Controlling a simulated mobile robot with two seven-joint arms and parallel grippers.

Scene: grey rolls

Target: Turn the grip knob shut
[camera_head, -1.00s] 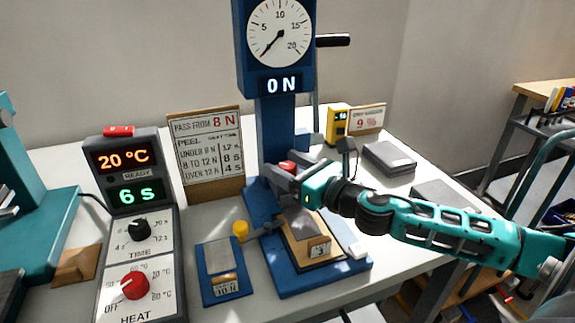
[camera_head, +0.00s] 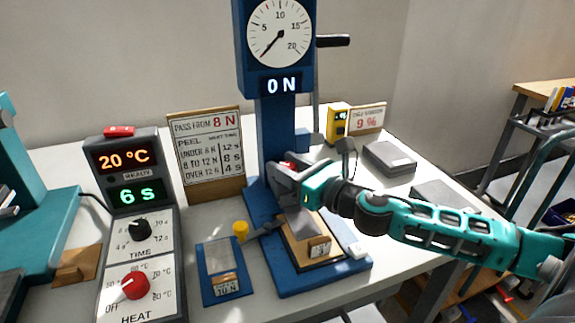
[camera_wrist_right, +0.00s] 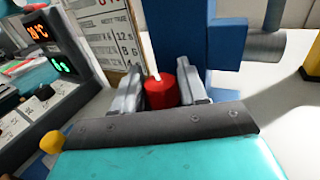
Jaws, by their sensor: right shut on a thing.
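The red grip knob (camera_wrist_right: 160,92) has a white mark on its top and sits in front of the blue column of the test stand (camera_head: 274,130). My right gripper (camera_wrist_right: 162,85) is shut on the knob, one grey finger on each side. In the head view the right gripper (camera_head: 281,180) hides most of the knob, and only a little red shows above the fingers. The stand's dial (camera_head: 280,33) points near zero and its display (camera_head: 281,85) reads 0 N. My left gripper is not in view.
Below my right gripper lies a tan block (camera_head: 318,247) on the stand's blue base (camera_head: 283,283). A heat and time control box (camera_head: 150,262) stands left, with a sign board (camera_head: 208,145) behind. A grey flat case (camera_head: 389,158) lies at the right.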

